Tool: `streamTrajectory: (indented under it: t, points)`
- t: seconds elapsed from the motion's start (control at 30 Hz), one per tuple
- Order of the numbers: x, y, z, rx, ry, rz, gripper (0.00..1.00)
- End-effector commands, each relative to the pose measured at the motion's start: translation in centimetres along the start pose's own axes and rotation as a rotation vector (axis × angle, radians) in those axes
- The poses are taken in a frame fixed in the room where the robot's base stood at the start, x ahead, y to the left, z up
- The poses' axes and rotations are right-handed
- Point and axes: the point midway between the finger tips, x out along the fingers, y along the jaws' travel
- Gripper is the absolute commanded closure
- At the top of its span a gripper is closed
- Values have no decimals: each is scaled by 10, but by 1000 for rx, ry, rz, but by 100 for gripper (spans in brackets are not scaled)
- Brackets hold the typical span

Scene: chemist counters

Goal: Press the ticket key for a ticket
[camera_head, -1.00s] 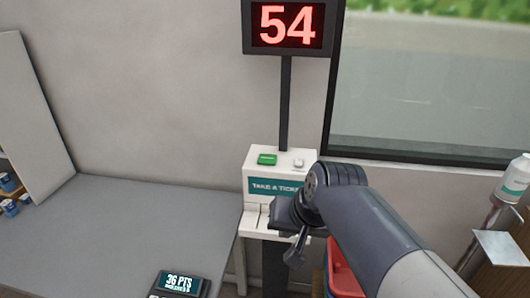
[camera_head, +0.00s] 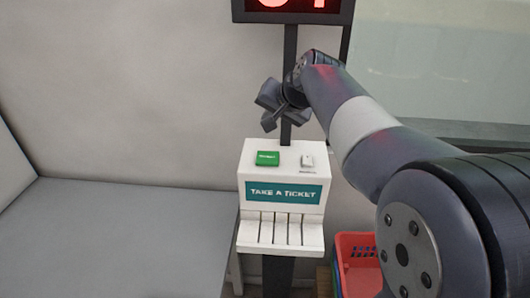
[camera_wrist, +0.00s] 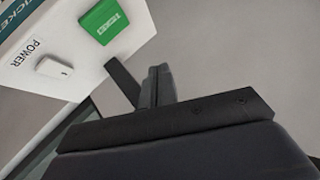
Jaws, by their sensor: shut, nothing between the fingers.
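The white ticket machine (camera_head: 282,222) with a teal "TAKE A TICKET" label stands on a dark post. A green key (camera_head: 267,158) lies on the left of its top face, and a white key (camera_head: 307,160) on the right. In the wrist view the green key (camera_wrist: 103,20) is at the top, and the white key (camera_wrist: 54,68), marked POWER, is lower left. My gripper (camera_head: 270,112) is shut and empty. In the head view it appears above the green key, apart from it. In the wrist view its fingers (camera_wrist: 140,86) show just below and right of the green key.
A red display (camera_head: 292,6), partly cut off, tops the post behind my gripper. A grey counter (camera_head: 110,240) lies left of the machine. Red baskets (camera_head: 358,260) stand below right, and a window (camera_head: 430,70) is behind. The green key's face is unobstructed in both views.

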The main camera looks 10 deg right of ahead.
Motion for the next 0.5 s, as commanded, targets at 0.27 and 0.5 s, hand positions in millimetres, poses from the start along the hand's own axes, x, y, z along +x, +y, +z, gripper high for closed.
streamTrajectory:
  t: [0.27, 0.5]
  points:
    - [0, 0, 0, 0, 0, 0, 100]
    - [6, 5, 5, 0, -1, 1, 100]
